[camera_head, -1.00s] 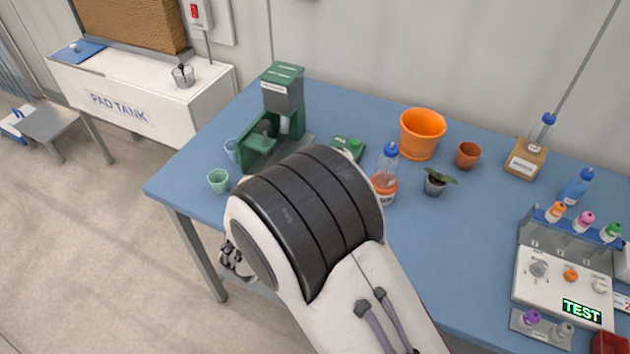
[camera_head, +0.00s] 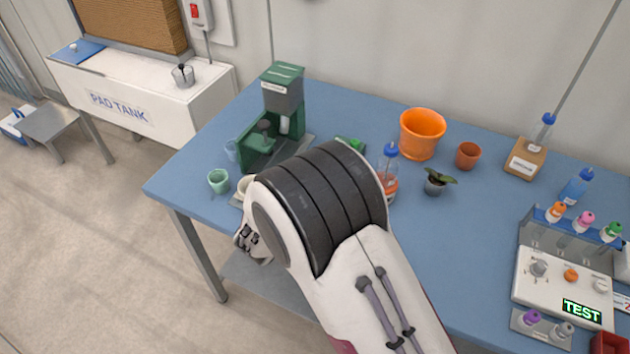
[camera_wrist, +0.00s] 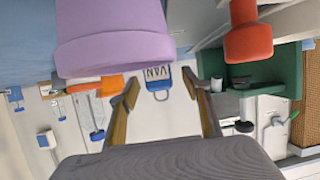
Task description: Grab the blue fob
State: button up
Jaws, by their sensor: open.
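The blue fob (camera_wrist: 158,78) shows in the wrist view, marked with white letters that read VAN upside down. A thin metal loop is attached to it. My gripper (camera_wrist: 164,92) is open, with one finger on each side of the fob in the picture. Nothing is held between the fingers. I cannot tell how far the fob is beyond the fingertips. In the head view I do not make out the fob, and my arm hides much of the near table.
A large pale purple object (camera_wrist: 112,35) and a red one (camera_wrist: 248,38) loom close in the wrist view. The blue table (camera_head: 460,240) holds a green machine (camera_head: 284,95), a green cup (camera_head: 219,181), an orange pot (camera_head: 422,135) and a bottle (camera_head: 389,165).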

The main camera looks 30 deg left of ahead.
jog(key=shift+x, duration=1.3)
jog(key=c, duration=1.2)
